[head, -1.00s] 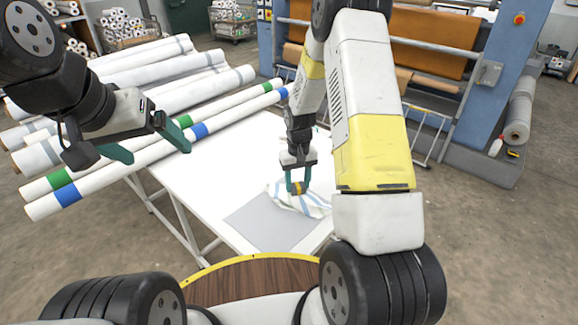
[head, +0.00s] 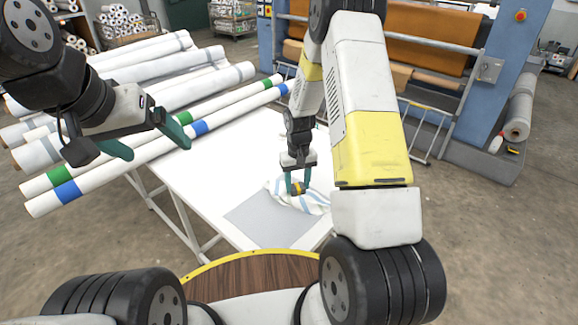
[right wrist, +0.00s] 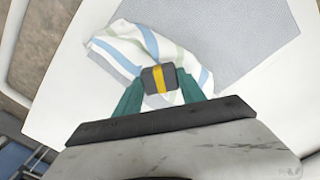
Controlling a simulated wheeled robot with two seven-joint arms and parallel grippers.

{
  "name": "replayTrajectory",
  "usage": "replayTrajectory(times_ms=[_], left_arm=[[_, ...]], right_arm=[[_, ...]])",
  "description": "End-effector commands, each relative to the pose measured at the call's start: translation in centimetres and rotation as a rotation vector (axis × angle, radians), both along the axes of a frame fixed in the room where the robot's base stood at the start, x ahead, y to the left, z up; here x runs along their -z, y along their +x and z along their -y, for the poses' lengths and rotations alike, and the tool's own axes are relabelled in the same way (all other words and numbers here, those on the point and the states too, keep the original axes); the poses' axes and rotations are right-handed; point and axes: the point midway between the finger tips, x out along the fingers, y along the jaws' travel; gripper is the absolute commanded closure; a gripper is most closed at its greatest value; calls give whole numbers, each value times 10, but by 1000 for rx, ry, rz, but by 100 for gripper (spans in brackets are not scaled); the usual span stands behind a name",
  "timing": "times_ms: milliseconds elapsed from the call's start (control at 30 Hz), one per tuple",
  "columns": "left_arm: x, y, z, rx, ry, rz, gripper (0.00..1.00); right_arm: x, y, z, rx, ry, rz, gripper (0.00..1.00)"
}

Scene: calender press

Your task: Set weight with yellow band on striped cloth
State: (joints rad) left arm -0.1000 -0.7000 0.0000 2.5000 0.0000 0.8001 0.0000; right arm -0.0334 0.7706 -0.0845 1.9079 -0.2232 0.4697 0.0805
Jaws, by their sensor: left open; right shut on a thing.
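The weight with the yellow band (right wrist: 160,79) is a small dark grey block with a yellow stripe. My right gripper (head: 297,188) is shut on it, with a teal finger on each side; the fingers also show in the right wrist view (right wrist: 157,88). The striped cloth (right wrist: 140,45) is white with blue and green stripes and lies crumpled on the table; it also shows in the head view (head: 316,201). The weight is over the cloth; I cannot tell whether it touches it. My left gripper (head: 160,142) is open and empty, above the rolls at the left.
The white table (head: 225,160) carries a grey mat (head: 265,222) partly under the cloth. Long white rolls (head: 150,150) with green and blue bands lie along its left side. A blue press (head: 450,75) with orange material stands behind. The table's middle is clear.

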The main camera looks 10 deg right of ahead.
Motion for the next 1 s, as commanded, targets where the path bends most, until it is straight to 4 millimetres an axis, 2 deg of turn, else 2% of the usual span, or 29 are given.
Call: replayTrajectory(times_ms=[1000], left_arm=[[0, 0, 0, 0, 0, 0, 13]], right_arm=[[20, 0, 0, 0, 0, 0, 100]])
